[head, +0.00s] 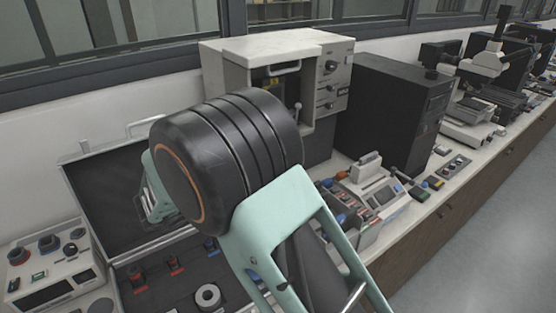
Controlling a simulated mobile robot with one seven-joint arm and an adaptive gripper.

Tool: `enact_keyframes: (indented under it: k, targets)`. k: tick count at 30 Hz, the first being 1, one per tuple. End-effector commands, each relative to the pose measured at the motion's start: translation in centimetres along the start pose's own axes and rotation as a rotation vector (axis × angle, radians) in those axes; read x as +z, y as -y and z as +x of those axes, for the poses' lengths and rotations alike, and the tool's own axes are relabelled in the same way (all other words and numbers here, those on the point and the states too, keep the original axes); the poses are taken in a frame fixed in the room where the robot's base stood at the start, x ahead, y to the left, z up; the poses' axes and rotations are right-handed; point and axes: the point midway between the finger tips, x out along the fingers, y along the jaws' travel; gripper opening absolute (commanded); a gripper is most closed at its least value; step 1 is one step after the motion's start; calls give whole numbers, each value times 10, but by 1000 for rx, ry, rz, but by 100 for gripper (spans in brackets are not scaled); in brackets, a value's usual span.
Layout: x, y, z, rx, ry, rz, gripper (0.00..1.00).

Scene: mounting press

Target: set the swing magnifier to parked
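I cannot make out the swing magnifier; no lens on a swinging arm is clearly visible. My own arm, mint green with a large black joint, fills the middle of the head view and hides part of the bench behind it. A pale cabinet-like unit (336,62) with an open front bay and several dark knobs stands behind my arm. Its lower left part is hidden by the black joint.
An open case (68,170) with dark lining and small parts lies at left, beside a knobbed control box (50,268). Right of my arm are a small instrument (382,196), a black tower (392,112) and a microscope (484,62). Open floor (495,215) lies right.

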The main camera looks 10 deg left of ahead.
Motion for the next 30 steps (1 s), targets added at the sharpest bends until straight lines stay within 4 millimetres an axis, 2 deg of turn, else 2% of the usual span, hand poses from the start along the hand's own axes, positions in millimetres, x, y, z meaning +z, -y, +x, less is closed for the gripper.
enact_keyframes:
  k: [14,15,19,30]
  targets:
    - [-1,1,-2,-3,0,2,0]
    - [-1,1,-2,-3,0,2,20]
    - [0,1,-2,-3,1,1,34]
    - [0,1,-6,-3,1,0,35]
